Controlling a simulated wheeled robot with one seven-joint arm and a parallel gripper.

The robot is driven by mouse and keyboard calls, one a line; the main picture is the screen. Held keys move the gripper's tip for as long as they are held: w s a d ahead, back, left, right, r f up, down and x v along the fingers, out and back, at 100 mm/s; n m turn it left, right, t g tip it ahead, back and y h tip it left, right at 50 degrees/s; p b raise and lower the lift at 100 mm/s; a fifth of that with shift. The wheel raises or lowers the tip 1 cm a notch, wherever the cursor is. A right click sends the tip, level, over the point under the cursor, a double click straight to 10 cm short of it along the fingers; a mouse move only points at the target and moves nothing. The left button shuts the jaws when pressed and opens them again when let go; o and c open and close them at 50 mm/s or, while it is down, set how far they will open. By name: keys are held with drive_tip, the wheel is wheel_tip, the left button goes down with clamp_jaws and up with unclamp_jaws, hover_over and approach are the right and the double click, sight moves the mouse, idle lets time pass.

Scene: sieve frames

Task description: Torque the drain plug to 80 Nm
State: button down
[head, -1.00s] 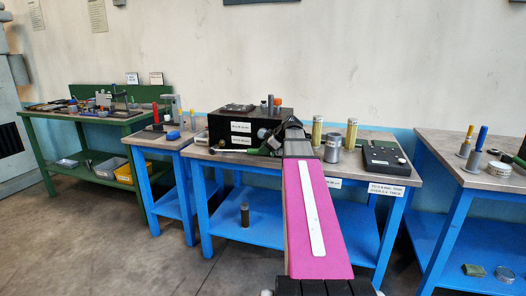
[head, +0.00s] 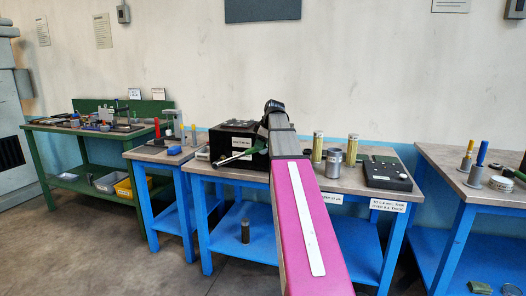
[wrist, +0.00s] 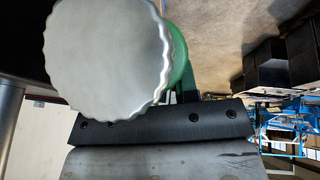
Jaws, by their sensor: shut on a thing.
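My gripper (wrist: 165,122) is shut on this tool. Its fingertips are hidden in the head view. I cannot make out the drain plug.
On the blue bench (head: 345,182) right of my arm stand yellowish tubes, a grey metal cylinder (head: 334,160) and a black case (head: 387,174). A dark cylinder (head: 245,230) stands on its lower shelf. Other benches stand left and right. The floor at front left is clear.

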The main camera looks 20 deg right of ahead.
drive_tip(key=w+a+r+g+h, duration=0.2)
drive_tip(key=w+a+r+h, duration=0.1)
drive_tip(key=r, duration=0.4)
drive_tip(key=shift+w+a, duration=0.15)
drive_tip(key=shift+a, duration=0.6)
drive_tip(key=shift+a+r, duration=0.1)
drive_tip(key=shift+r, duration=0.15)
drive_tip(key=shift+w+d, duration=0.6)
drive_tip(key=shift+w, duration=0.25)
idle(1.3)
drive_tip(key=c, duration=1.7)
unclamp_jaws()
clamp_jaws()
drive_tip(key=shift+s+d+f+y, duration=0.4)
drive_tip(key=shift+s+d+f, duration=0.25)
drive_tip(key=shift+d+f, duration=0.25)
